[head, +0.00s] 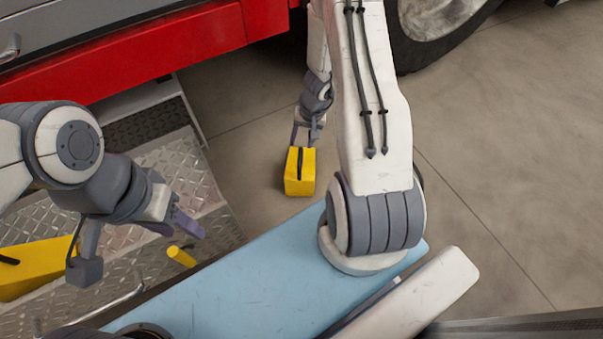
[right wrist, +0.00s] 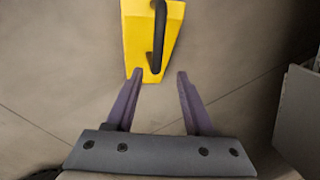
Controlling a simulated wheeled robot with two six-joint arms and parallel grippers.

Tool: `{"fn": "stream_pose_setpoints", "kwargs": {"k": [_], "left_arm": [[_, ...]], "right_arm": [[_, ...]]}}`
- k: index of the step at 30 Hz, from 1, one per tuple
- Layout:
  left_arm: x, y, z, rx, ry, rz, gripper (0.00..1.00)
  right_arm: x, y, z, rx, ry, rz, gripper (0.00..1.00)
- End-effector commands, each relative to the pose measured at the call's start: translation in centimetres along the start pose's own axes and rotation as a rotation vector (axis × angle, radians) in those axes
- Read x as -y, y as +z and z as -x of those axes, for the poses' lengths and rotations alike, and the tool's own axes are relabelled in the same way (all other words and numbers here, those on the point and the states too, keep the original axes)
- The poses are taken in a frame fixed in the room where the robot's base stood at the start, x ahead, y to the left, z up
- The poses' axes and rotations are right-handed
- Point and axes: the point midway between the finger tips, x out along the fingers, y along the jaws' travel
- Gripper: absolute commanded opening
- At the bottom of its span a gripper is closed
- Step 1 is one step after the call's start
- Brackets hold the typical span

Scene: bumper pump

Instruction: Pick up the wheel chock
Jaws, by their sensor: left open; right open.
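A yellow wheel chock (head: 299,180) with a black handle sits on the concrete floor, and it also shows at the top of the right wrist view (right wrist: 138,35). My right gripper (head: 308,134) is open and empty, close to the chock's far end in the head view. In the right wrist view, its fingertips (right wrist: 160,74) are spread, and the left one overlaps the chock's near end. I cannot tell whether they touch. The handle (right wrist: 159,38) lies beyond the fingertips. My left gripper (head: 172,226) is open and empty above the metal steps.
A second yellow block (head: 30,262) with a black handle lies on the diamond-plate steps (head: 150,275), near a yellow cylinder (head: 181,257). A red truck (head: 150,55) and a tire (head: 410,45) stand at the back. Floor to the right is clear.

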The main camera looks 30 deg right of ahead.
Motion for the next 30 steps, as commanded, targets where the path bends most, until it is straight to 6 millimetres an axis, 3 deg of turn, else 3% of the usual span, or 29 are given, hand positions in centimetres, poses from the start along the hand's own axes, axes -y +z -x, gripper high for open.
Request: {"fn": "stream_pose_setpoints", "kwargs": {"k": [8, 16, 17, 21, 30], "left_arm": [[0.2, 0.2, -3.5, 0.000, 0.000, 0.000, 0.50], [0.2, 0.2, -3.4, 0.000, 0.000, 0.000, 0.50], [0.2, 0.2, -3.4, 0.000, 0.000, 0.000, 0.50], [0.2, 0.2, -3.4, 0.000, 0.000, 0.000, 0.50], [0.2, 0.2, -3.4, 0.000, 0.000, 0.000, 0.50]], "right_arm": [[-0.7, 0.0, -4.4, 0.001, 0.001, 0.000, 0.53], [-0.5, -0.1, -4.5, 0.000, 0.001, 0.001, 0.53], [-0.5, -0.1, -4.5, 0.000, 0.001, 0.001, 0.49], [-0.5, 0.0, -4.5, 0.000, 0.001, 0.000, 0.00], [-0.6, 0.0, -4.5, 0.001, 0.001, 0.000, 0.00]]}}
